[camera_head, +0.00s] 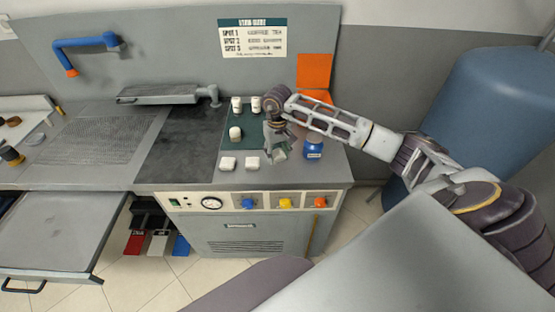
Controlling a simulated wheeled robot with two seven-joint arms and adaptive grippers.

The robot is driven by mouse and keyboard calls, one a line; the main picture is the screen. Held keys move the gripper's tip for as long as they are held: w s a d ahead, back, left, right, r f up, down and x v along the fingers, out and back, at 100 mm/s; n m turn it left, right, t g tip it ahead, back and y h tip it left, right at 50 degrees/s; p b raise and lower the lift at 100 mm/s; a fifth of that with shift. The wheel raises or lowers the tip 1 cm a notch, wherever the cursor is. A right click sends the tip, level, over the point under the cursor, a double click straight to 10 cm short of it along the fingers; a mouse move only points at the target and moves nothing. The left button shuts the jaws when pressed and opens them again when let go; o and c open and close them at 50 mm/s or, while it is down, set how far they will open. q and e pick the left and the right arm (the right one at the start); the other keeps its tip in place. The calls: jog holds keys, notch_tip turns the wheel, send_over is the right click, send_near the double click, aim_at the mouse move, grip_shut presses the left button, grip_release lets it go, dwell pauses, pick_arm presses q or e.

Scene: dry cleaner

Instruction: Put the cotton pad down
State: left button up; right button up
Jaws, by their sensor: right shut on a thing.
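My right gripper (278,145) reaches in from the right over the right part of the worktop, fingers pointing down. It is shut on a small pale thing, taken to be the cotton pad (281,154), largely covered by the fingers. I cannot tell whether the pad touches the surface below. Two more white pads (227,163) (252,163) lie side by side near the front edge, left of the gripper. My left gripper is not in view.
White bottles (237,103) stand on a dark green mat (240,145). A blue jar (314,148) stands close to the gripper's right. An orange card (314,70) stands behind. A dark board (180,145) lies left. The control panel (240,202) is below the front edge.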

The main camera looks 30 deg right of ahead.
aim_at(277, 166)
jog(key=shift+f, duration=0.1)
jog(key=shift+f+p, duration=0.4)
jog(key=shift+f, duration=1.4)
jog(key=shift+f, duration=0.2)
jog(key=o, duration=1)
jog(key=shift+o, duration=0.2)
jog(key=shift+r, duration=0.2)
jog(key=shift+r+b, duration=1.3)
jog(key=shift+r, duration=4.7)
